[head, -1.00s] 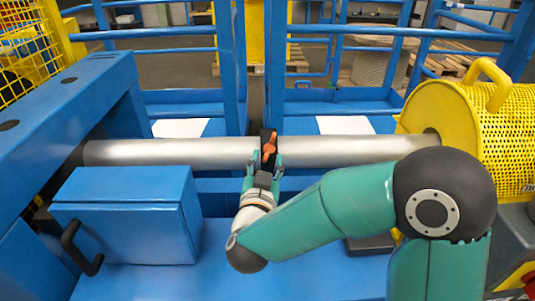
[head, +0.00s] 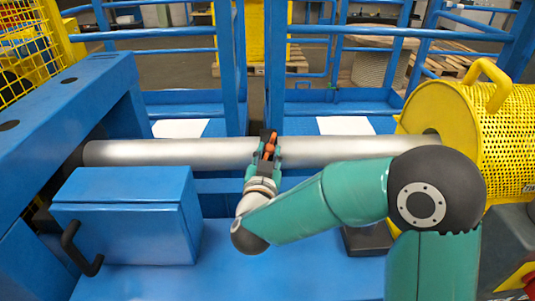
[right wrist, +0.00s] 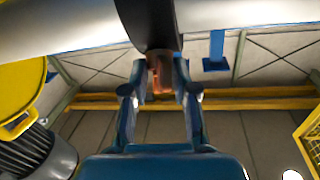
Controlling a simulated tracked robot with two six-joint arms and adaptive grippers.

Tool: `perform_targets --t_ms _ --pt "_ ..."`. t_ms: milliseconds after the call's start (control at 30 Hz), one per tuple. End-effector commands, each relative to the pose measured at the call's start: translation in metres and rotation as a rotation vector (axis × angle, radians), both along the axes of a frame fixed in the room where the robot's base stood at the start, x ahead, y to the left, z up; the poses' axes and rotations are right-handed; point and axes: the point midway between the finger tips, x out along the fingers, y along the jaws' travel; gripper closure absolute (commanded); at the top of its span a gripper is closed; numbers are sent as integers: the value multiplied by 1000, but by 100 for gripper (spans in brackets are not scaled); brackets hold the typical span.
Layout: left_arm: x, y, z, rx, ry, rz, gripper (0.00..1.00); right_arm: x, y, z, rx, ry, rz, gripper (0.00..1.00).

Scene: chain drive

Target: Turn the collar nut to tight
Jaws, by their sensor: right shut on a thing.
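The collar nut (head: 272,134) is a dark band around the long silver shaft (head: 180,153), near the middle of the head view. An orange part (head: 268,147) sits on its near side. The right wrist view shows the black collar (right wrist: 148,22) from below, with the orange part (right wrist: 164,78) between the fingers. My right gripper (head: 264,162) is on the near side of the shaft; its fingers, also in the right wrist view (right wrist: 161,72), are shut on the orange part of the collar nut. The collar's far side is hidden. My left gripper is not in view.
A blue box with a black handle (head: 130,212) stands in front of the shaft at left. A yellow perforated guard (head: 495,125) covers the shaft's right end. Blue rails (head: 228,70) rise behind the shaft. The blue surface (head: 300,270) in front is partly clear.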

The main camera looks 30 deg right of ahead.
Motion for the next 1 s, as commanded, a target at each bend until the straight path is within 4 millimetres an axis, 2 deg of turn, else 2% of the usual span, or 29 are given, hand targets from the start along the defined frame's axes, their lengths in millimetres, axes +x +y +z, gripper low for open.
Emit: perform_targets --t_ms 267,567,767,1000 --pt "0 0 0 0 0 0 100 1 2 0 30 -15 -34 100" --pt "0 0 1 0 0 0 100 3 4 1 148 -72 -162 100" --pt "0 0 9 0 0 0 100 5 6 4 264 -128 -293 100" --pt "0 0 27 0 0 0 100 8 7 7 410 -197 -455 100"
